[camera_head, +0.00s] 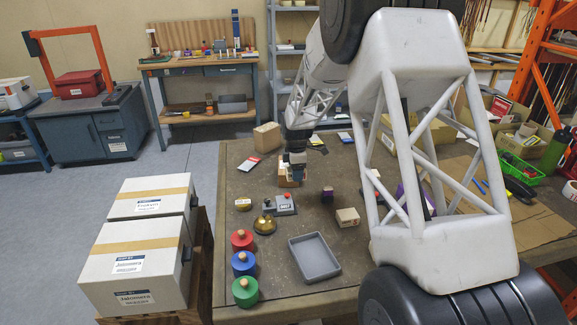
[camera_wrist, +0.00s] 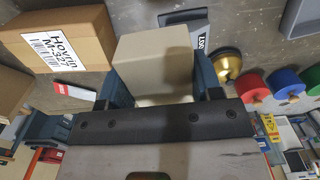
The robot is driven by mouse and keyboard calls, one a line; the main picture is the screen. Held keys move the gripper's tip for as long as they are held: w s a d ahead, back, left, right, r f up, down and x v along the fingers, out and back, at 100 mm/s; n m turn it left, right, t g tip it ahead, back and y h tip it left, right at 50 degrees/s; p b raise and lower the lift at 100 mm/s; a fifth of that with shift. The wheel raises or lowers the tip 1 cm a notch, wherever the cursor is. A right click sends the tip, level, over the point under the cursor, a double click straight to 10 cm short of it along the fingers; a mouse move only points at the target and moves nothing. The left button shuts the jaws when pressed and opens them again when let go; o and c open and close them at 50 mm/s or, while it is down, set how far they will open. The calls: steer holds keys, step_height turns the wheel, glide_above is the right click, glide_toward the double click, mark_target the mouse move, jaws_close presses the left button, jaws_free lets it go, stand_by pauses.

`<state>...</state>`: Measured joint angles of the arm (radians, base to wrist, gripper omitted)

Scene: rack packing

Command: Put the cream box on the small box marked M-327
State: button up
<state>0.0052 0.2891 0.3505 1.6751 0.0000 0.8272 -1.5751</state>
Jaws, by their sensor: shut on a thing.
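My gripper (camera_head: 296,166) is shut on the cream box (camera_wrist: 157,58), which sits between its two fingers in the wrist view. In the head view the cream box (camera_head: 288,180) shows under the gripper, partly hidden by it; its height over the table is hard to tell. The small brown box marked M-327 (camera_wrist: 58,45) lies left of the held box in the wrist view, apart from it, its label readable. In the head view that brown box (camera_head: 267,136) appears to stand on the table beyond the gripper. Its top looks bare.
A red and white card (camera_head: 248,163) lies near the brown box. A grey device (camera_head: 281,205), a brass bell (camera_head: 264,225) and a grey tray (camera_head: 314,257) are nearer the camera, with red, blue and green knobbed discs (camera_head: 243,264).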

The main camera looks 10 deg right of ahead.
steer(key=shift+w, duration=0.1)
steer(key=shift+w+f, duration=0.2)
steer(key=shift+w, duration=2.3)
steer(key=shift+w+f, duration=0.25)
steer(key=shift+w, duration=2.25)
steer(key=shift+w+f, duration=0.2)
steer(key=shift+w, duration=2.3)
steer(key=shift+w+f, duration=0.1)
steer(key=shift+w, duration=0.35)
steer(key=shift+d+f, duration=0.1)
steer(key=shift+f, duration=1.65)
steer(key=shift+f, duration=0.1)
steer(key=o, duration=1)
steer(key=shift+c, duration=0.2)
